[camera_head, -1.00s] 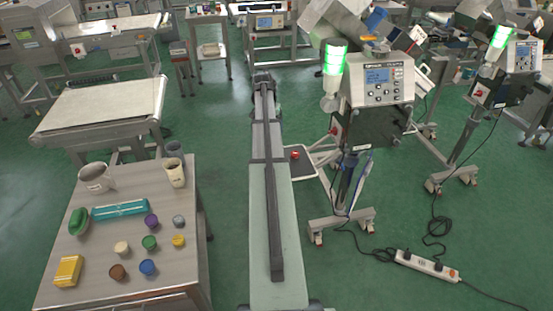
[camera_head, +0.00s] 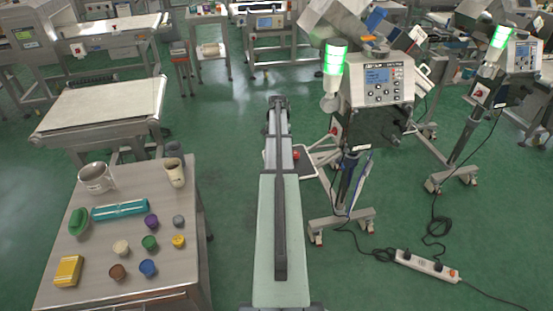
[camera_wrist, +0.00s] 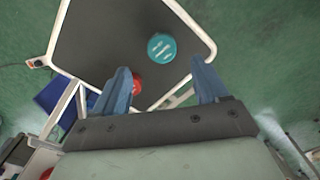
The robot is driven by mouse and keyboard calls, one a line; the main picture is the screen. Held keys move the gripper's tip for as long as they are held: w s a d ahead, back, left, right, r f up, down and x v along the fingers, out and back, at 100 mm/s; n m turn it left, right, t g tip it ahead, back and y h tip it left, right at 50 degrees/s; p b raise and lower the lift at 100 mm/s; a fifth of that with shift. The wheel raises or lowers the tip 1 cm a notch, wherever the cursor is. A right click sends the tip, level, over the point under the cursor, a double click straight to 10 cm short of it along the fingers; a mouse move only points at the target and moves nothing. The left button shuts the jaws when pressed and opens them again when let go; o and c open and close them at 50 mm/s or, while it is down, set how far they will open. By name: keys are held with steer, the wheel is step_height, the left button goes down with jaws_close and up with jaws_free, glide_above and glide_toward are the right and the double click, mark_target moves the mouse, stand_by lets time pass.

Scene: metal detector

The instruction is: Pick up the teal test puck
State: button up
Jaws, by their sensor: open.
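The teal test puck (camera_wrist: 162,47), a round disc with white markings on top, lies on a dark tray (camera_wrist: 100,40) with a pale rim in the wrist view. My gripper (camera_wrist: 160,73) is open, its two blue fingers spread wide and nothing between them. In the picture the puck is just beyond the fingertips, roughly midway between them; how high I am above it I cannot tell. In the head view my arm hides the puck, and I cannot make out the fingers there.
A red round object (camera_wrist: 137,82) is on the tray beside my left finger; it shows in the head view too (camera_head: 296,155). The detector stand (camera_head: 375,85) is close on the right. A steel table (camera_head: 185,220) with several coloured pucks, a mug and cups stands left.

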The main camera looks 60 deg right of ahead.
steer(key=shift+w+a+f, duration=0.1)
steer(key=shift+w+f, duration=0.05)
steer(key=shift+f, duration=2.55)
steer(key=c, duration=1.1)
steer(key=shift+c, duration=0.2)
